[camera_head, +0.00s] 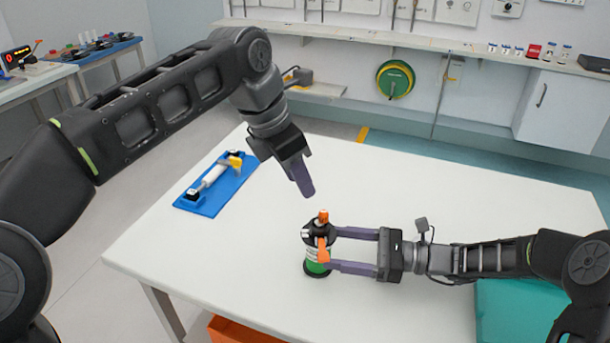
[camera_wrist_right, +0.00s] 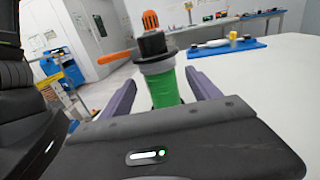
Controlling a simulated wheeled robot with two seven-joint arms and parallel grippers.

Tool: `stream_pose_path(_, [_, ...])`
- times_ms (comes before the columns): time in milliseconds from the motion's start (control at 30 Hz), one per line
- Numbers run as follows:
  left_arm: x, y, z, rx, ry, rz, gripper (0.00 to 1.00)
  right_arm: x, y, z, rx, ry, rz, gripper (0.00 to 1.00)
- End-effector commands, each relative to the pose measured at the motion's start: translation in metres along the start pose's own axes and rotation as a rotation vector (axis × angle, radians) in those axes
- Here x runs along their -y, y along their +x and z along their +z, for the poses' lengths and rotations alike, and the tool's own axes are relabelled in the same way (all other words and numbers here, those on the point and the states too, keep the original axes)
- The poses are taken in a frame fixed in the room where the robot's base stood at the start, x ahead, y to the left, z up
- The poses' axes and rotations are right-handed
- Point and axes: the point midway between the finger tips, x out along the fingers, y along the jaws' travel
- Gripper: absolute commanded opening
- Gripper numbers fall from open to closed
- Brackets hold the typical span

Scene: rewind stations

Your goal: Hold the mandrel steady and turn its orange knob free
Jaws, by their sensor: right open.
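The mandrel (camera_head: 318,267) stands upright on the white table, with a green body, black top and orange knob (camera_head: 323,216). An orange lever (camera_head: 323,250) sticks out from its top. In the right wrist view the green body (camera_wrist_right: 165,90), the knob (camera_wrist_right: 150,20) and the lever (camera_wrist_right: 116,57) show clearly. My right gripper (camera_head: 331,249) is level and open, with one finger on each side of the mandrel and gaps visible in the wrist view. My left gripper (camera_head: 307,190) points down just above and left of the knob, apart from it; its fingers overlap, so its opening is unclear.
A blue board (camera_head: 216,190) with a white roller and yellow part lies at the table's back left. An orange bin (camera_head: 235,331) is below the front edge, and a teal surface (camera_head: 515,312) is at the front right.

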Motion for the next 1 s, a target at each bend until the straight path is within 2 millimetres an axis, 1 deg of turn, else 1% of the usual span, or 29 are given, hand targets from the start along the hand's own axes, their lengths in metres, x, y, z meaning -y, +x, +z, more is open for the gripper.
stream_pose_path(33, [0.008,-0.002,0.005,-0.004,-0.004,-0.01,0.36,0.0,0.0,0.0,0.0,0.0,0.0,0.71])
stream_pose_path(133, [0.015,-0.004,0.009,-0.008,-0.014,-0.02,0.36,0.0,0.0,0.0,0.0,0.0,0.0,0.71])
stream_pose_path(467, [0.016,-0.004,0.009,-0.009,-0.015,-0.021,0.36,0.0,0.0,0.0,0.0,0.0,0.0,0.71])
stream_pose_path(567, [0.016,-0.004,0.009,-0.009,-0.015,-0.021,0.36,0.0,0.004,0.0,0.0,0.0,0.001,0.71])
stream_pose_path(733, [0.016,-0.004,0.009,-0.009,-0.015,-0.021,0.36,-0.001,0.019,0.0,0.001,0.0,0.003,0.71])
stream_pose_path(1000, [0.016,-0.004,0.009,-0.009,-0.015,-0.021,0.36,-0.001,0.059,0.0,0.0,0.0,0.003,0.71])
